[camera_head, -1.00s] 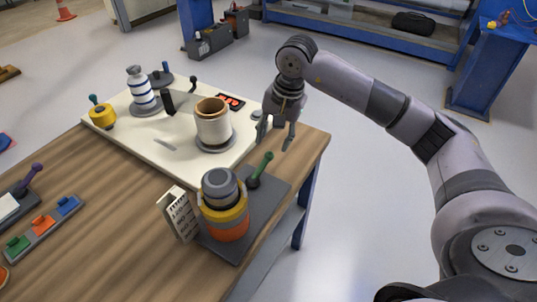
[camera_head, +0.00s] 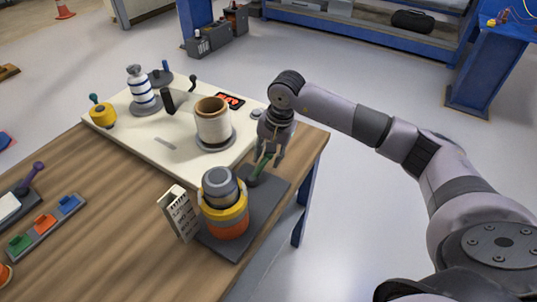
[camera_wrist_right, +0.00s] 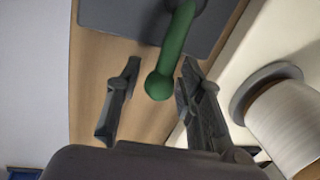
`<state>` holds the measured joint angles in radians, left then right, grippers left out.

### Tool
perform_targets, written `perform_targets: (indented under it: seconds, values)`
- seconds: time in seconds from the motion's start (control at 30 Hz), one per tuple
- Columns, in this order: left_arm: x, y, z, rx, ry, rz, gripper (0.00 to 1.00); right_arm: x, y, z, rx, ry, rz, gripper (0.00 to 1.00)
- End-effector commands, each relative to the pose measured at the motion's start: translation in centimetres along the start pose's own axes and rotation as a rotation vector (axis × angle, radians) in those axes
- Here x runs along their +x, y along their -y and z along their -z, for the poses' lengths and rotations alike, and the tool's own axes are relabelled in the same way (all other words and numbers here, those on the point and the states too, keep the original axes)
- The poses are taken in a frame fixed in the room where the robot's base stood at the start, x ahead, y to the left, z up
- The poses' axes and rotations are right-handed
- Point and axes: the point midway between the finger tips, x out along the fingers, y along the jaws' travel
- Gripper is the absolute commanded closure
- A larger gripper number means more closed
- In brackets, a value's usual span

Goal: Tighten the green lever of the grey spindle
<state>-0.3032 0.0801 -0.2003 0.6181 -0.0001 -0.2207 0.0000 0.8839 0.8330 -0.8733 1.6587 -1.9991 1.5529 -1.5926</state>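The green lever (camera_head: 262,166) rises from a dark grey base plate (camera_head: 272,190) at the table's right edge. In the right wrist view the green lever (camera_wrist_right: 176,45) ends in a round knob. A grey cylinder (camera_head: 220,185), which may be the grey spindle, sits above yellow and orange parts on the same plate. My right gripper (camera_head: 268,157) is at the green lever, pointing down. In the right wrist view the right gripper (camera_wrist_right: 160,68) is open with the lever between its fingers, nearer the right finger. A gap shows on the left side. My left gripper is not in view.
A white board (camera_head: 180,150) behind the plate carries a cream roller (camera_head: 212,122), a white-and-blue roller (camera_head: 142,92) and a yellow part (camera_head: 103,115). Bare wood (camera_head: 110,225) lies in the left foreground.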

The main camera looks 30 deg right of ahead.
Motion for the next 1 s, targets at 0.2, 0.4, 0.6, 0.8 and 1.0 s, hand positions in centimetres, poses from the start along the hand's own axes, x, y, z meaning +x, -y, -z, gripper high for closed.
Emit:
perform_targets:
  seconds: [0.2,0.4,0.6,0.8,1.0]
  values:
    - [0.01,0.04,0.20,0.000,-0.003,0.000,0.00,-0.03,0.00,0.02,0.000,0.000,0.000,0.82]
    - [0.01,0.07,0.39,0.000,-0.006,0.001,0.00,-0.05,0.00,0.03,0.000,0.000,0.000,0.95]
    - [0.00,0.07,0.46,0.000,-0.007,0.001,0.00,-0.05,0.00,0.04,0.001,-0.001,0.000,1.00]
    - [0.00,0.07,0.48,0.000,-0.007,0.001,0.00,-0.06,0.01,0.04,0.001,-0.001,0.001,1.00]
    - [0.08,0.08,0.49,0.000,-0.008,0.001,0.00,-0.03,0.07,0.13,0.004,-0.001,0.001,1.00]
